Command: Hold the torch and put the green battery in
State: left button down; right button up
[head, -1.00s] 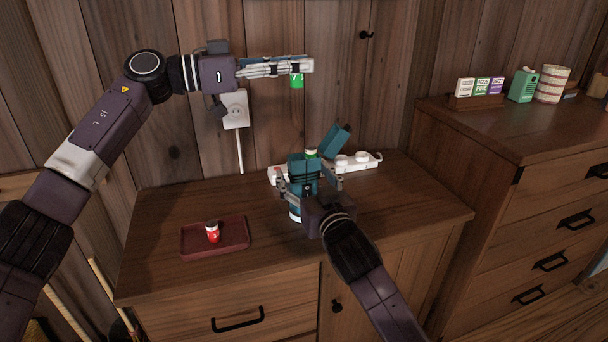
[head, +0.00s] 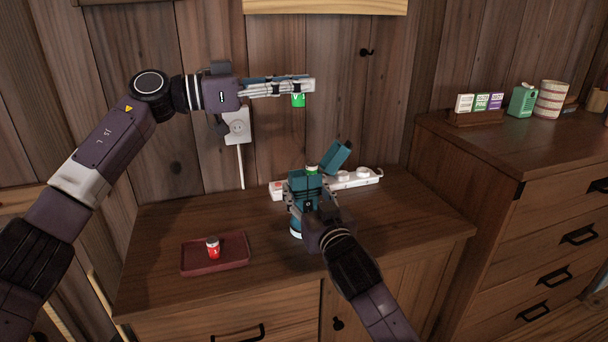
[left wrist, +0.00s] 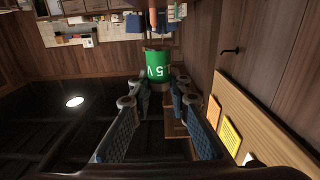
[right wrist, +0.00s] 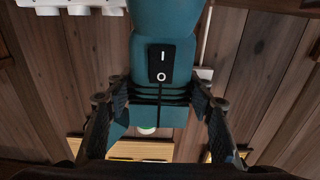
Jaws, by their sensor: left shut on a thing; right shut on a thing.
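A green battery (head: 298,100) hangs upright below the tips of my left gripper (head: 300,86), which is shut on it. It also shows between the fingers in the left wrist view (left wrist: 157,65). The teal torch (head: 303,188) is upright over the cabinet top, and my right gripper (head: 306,204) is shut around its body. Its switch (right wrist: 161,63) faces the right wrist camera. The torch's cap (head: 336,153) is swung open to the right. A green, pale-topped end (head: 311,168) shows at the torch mouth. The held battery is above the torch, apart from it.
A red battery (head: 213,248) stands in a maroon tray (head: 188,267) at the left of the cabinet top. A white power strip (head: 365,178) lies behind the torch. A wall socket (head: 238,127) is behind my left gripper. A taller chest (head: 470,145) stands on the right.

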pick_arm(q)
notch_tip(320, 180, down, 14)
jog(key=shift+a+f, duration=0.1)
dwell(0.6)
jog(key=shift+f, duration=1.75)
dwell(1.4)
jog(key=c, duration=1.7)
grip_release()
jog(key=shift+c, duration=0.2)
jog(key=v, duration=1.2)
jog(key=shift+s+r, duration=0.1)
